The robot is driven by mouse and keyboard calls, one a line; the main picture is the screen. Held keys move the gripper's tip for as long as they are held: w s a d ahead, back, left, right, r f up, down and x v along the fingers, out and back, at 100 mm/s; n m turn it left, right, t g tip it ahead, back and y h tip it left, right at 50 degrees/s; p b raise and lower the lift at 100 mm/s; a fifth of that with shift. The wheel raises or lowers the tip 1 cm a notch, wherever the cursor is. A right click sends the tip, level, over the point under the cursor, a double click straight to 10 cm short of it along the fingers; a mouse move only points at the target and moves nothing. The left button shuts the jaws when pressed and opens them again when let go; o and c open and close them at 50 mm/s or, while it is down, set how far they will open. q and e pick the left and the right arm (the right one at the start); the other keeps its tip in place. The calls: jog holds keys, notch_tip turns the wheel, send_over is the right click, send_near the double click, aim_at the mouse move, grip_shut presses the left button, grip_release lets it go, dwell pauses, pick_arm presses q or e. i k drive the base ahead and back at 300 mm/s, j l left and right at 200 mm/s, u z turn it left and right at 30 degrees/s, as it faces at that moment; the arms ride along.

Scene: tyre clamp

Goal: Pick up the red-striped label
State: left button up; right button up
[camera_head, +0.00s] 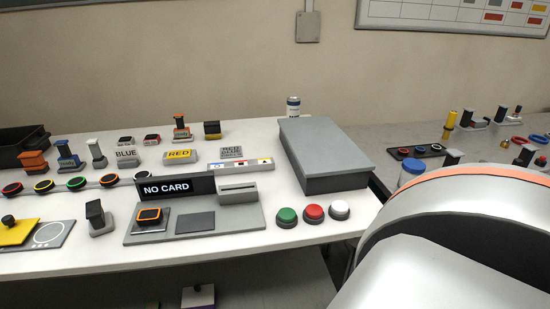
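No label with clear red stripes can be made out. A small grey label block (231,152) with two lines of dark print, too small to read surely, stands towards the back of the white table. A yellow block (180,155) marked RED and a grey block (126,158) marked BLUE stand to its left. A white strip (240,165) with small blue, yellow and red marks lies just in front of the grey block. Neither of my grippers shows; a large white and orange arm part of mine fills the lower right.
A card station (195,222) with a NO CARD display is in front. A large grey box (322,155) stands right of the labels. Green (286,215), red (313,212) and white (340,208) buttons sit near the right edge. A dark bin (22,143) is at far left.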

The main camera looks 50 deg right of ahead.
aim_at(238, 164)
jog(key=z, duration=1.3)
